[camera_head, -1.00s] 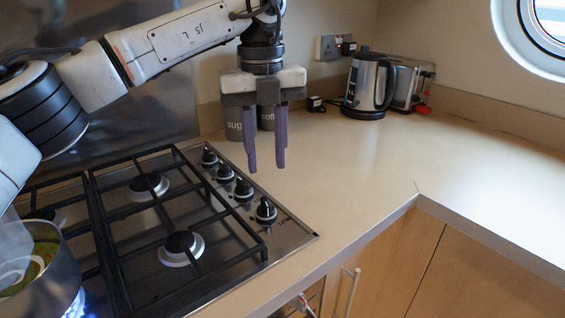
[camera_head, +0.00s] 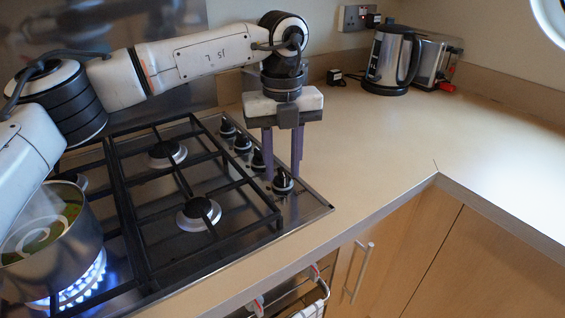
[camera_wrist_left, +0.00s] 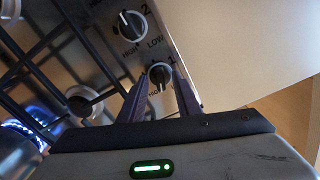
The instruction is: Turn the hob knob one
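Hob knob one (camera_head: 283,182) is the black knob nearest me at the hob's right edge; it shows beside a printed 1 in the left wrist view (camera_wrist_left: 160,74). My left gripper (camera_head: 283,174) points down over it, with its two purple fingers apart on either side of the knob. In the left wrist view the open fingertips (camera_wrist_left: 161,85) flank the knob, and I cannot tell whether they touch it. Knob two (camera_wrist_left: 131,24) lies just beyond. My right gripper is not in view.
A metal pot (camera_head: 50,240) stands over a lit blue flame at the hob's left. Black pan supports (camera_head: 185,180) cover the burners. A kettle (camera_head: 390,60) and toaster (camera_head: 435,62) stand at the back. The worktop (camera_head: 380,140) right of the hob is clear.

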